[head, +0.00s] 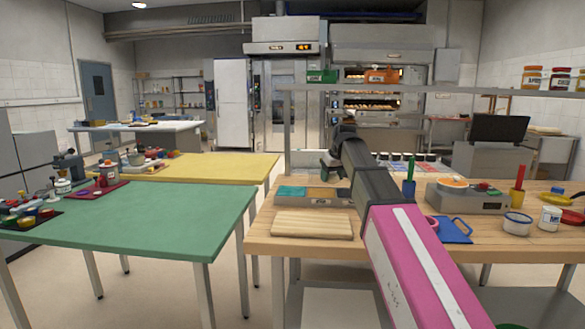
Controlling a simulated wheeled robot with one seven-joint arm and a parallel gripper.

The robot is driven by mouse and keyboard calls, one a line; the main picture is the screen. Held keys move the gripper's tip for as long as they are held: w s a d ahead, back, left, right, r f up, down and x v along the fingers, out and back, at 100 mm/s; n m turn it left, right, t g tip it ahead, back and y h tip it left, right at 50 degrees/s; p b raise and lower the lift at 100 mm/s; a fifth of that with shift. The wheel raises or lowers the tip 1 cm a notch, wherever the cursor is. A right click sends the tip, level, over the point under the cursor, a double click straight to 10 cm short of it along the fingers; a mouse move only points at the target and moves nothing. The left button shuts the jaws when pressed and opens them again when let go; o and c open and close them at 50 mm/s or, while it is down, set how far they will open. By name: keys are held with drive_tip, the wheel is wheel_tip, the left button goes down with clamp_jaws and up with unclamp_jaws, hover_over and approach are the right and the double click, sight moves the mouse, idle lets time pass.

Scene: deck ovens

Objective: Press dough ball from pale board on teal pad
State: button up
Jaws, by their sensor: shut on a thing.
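The pale board (312,225) lies at the front left of the wooden worktable, and its visible top is bare. The teal pad (291,191) lies in the left part of a shallow tray (314,202) behind the board. My gripper (332,177) points down behind or above the tray's back edge, to the right of the teal pad. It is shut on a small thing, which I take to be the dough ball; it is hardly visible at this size. No dough ball shows on the board or the pad.
To the right are a blue board (453,230), a grey scale (467,198) and a white tub (516,223). A shelf (450,89) runs above the worktable. The green table (140,215) at left is mostly clear.

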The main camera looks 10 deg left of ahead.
sight(290, 190)
drive_tip(key=w+a+n, duration=0.1)
drive_tip(key=a+n, duration=0.1)
drive_tip(key=a, duration=0.3)
drive_tip(key=w+a+r+n+g+y, duration=0.1)
drive_tip(key=a+n, duration=0.1)
drive_tip(key=a, duration=0.3)
drive_tip(key=w+a+n+g, duration=0.1)
drive_tip(key=a+n, duration=0.1)
drive_tip(key=a, duration=0.3)
drive_tip(key=shift+w+a+r+y, duration=0.15)
drive_tip(key=shift+w+a+y, duration=0.1)
drive_tip(key=shift+a+y, duration=0.1)
drive_tip(key=shift+f, duration=2.8)
drive_tip(key=shift+f, duration=0.45)
wheel_tip(290, 190, up, 8)
